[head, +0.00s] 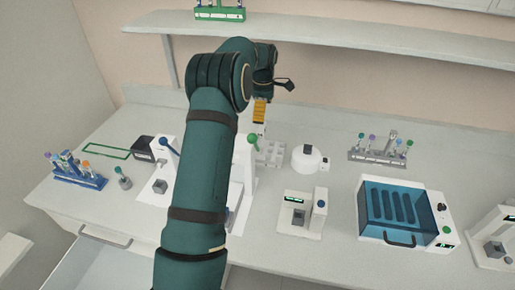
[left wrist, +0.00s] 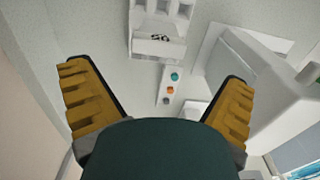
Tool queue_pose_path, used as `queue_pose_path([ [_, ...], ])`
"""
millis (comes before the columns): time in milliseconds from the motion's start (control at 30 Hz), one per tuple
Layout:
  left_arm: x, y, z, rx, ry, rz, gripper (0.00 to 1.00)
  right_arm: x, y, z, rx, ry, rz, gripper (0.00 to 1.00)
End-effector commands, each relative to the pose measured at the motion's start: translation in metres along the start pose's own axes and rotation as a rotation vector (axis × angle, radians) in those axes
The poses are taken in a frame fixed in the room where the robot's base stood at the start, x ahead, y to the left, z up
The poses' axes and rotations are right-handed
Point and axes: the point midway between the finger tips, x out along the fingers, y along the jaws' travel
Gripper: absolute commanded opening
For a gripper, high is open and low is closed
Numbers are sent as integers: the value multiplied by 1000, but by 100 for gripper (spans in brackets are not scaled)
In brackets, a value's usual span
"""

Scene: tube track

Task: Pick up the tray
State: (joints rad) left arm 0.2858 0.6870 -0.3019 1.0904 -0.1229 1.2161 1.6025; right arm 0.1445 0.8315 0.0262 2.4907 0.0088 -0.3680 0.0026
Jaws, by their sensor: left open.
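No thing is plainly marked as the tray, and I cannot tell which one is meant. Tube-holding racks in the head view are a blue rack (head: 78,178) at the left of the bench, a grey rack (head: 378,156) at the right and a green rack (head: 220,13) on the shelf. My left gripper (left wrist: 156,75) is open and empty, its yellow-padded fingers spread. In the left wrist view a white block with a numbered label (left wrist: 157,47) lies beyond the fingertips, apart from them. My left arm hides much of the middle bench. My right gripper is not in view.
A green outline (head: 106,152) marks the bench at the left. A blue-lidded machine (head: 397,213), a small white device (head: 303,213) and a round white device (head: 308,158) stand right of my arm. The shelf (head: 330,38) overhangs the back. A drawer front with a handle (head: 105,236) is below.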

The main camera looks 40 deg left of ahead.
Motion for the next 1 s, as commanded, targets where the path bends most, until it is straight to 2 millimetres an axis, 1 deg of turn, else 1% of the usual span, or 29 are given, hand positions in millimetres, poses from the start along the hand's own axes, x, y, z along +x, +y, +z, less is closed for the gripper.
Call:
queue_pose_path([
  [67,3,0,0,0,0,-1,100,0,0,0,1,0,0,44],
  [433,34,0,0,0,-1,-2,100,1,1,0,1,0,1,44],
  [700,71,1,-1,0,1,-3,100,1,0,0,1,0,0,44],
  [800,76,2,-1,0,0,0,100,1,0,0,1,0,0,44],
  [967,75,2,-1,0,0,1,100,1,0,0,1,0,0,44],
  [1000,75,2,-1,0,0,0,89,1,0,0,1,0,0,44],
])
